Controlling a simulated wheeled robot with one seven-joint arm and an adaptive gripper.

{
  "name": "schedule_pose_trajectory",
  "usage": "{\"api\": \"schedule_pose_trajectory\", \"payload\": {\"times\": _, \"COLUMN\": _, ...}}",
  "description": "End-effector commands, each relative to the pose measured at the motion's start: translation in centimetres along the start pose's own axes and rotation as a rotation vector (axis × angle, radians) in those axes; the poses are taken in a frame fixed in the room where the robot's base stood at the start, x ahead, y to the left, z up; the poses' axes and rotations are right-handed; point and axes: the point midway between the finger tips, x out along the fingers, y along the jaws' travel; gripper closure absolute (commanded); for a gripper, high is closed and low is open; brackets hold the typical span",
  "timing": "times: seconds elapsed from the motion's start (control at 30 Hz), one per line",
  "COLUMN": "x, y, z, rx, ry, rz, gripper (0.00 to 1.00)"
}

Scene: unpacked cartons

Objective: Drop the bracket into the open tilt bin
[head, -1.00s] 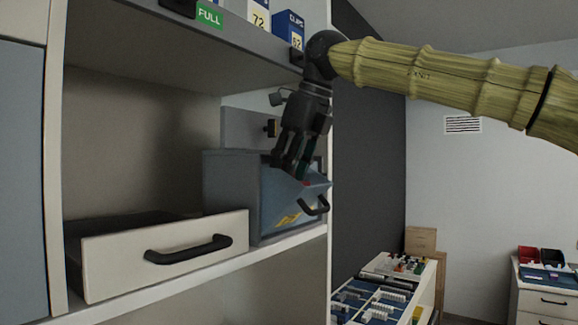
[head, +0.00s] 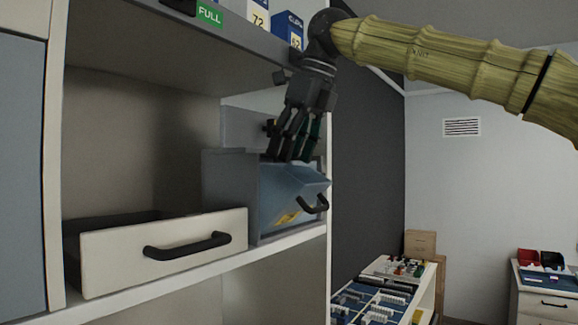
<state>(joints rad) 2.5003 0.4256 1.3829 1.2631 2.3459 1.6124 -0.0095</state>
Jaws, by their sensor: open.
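The tilt bin (head: 283,200) is a blue-grey box on the shelf, its front tipped outward, with a black handle and a yellow label. My gripper (head: 290,158) points down at the bin's open top, its fingertips at or just above the rim. The fingers are apart and I see nothing held between them. The bracket is not visible; the bin's inside is hidden by its front and by my gripper.
A white drawer (head: 165,250) with a black handle stands pulled out left of the bin. An upper shelf (head: 170,45) with a green FULL label and boxes overhangs it. The shelf's right side post (head: 327,135) is close to my gripper.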

Motion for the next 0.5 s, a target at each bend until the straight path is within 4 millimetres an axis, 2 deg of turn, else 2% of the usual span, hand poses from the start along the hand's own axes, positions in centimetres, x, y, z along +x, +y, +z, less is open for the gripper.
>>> {"api": "schedule_pose_trajectory", "payload": {"times": 0.27, "x": -1.3, "y": -0.1, "z": -3.0, "rx": 0.001, "ry": -0.001, "rz": -0.001, "gripper": 0.47}}
{"api": "schedule_pose_trajectory", "payload": {"times": 0.5, "x": -2.8, "y": -0.1, "z": -6.7, "rx": 0.001, "ry": -0.004, "rz": -0.001, "gripper": 0.47}}
